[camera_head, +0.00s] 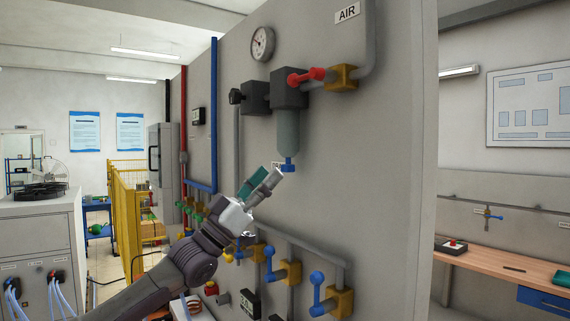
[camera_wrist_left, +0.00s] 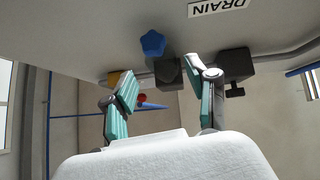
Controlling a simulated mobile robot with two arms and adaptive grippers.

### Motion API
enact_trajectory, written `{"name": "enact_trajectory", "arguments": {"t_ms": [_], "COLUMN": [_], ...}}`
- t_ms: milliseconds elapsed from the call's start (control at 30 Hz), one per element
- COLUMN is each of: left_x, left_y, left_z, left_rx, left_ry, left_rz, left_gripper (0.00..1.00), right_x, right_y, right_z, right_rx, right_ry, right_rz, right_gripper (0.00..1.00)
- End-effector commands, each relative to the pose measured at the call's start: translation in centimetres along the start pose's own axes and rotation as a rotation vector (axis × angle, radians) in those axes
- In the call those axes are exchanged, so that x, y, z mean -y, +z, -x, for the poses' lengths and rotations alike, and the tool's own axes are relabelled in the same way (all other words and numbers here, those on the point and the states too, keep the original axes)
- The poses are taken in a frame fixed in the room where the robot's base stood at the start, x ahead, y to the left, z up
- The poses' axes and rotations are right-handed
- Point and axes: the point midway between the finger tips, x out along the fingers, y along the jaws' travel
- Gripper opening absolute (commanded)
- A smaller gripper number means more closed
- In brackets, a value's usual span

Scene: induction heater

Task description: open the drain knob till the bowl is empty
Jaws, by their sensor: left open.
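The bowl (camera_head: 288,130) is a grey-green cylinder under a dark filter head on the grey panel. The blue drain knob (camera_head: 289,165) sits at its lower end; it also shows in the left wrist view as a blue star-shaped knob (camera_wrist_left: 152,43). My left gripper (camera_head: 268,177) is open, its fingertips just left of and below the knob in the head view. In the left wrist view the teal-padded fingers (camera_wrist_left: 160,70) are apart, and the knob lies beyond their tips. The gripper partly hides a label beside the knob. I cannot tell any liquid level. My right gripper is not in view.
A red-handled valve (camera_head: 306,76) and a gauge (camera_head: 262,43) are above the bowl. Blue-handled valves (camera_head: 276,275) and pipes stick out below. A DRAIN label (camera_wrist_left: 219,7) shows near the knob. The panel right of the bowl is bare.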

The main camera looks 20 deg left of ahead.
Motion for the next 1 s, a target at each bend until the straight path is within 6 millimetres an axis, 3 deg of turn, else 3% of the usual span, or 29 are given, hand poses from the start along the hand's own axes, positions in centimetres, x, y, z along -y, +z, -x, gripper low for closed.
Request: {"name": "enact_trajectory", "arguments": {"t_ms": [100,267,700,1000], "left_x": [0.0,0.0,0.0,0.0], "left_y": [1.3,2.2,2.5,2.5], "left_z": [-2.0,-3.4,-3.8,-3.7], "left_rx": [-0.001,-0.002,-0.001,-0.001], "left_ry": [0.001,0.001,0.000,0.001], "left_rz": [0.002,-0.002,-0.001,-0.001], "left_gripper": [0.58,0.58,0.58,0.08], "right_x": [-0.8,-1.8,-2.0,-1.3], "right_y": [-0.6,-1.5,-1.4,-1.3], "right_z": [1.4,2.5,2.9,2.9], "right_rx": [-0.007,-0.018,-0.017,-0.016], "right_ry": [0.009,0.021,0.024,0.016], "right_rz": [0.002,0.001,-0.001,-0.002], "right_gripper": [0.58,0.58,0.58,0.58]}}
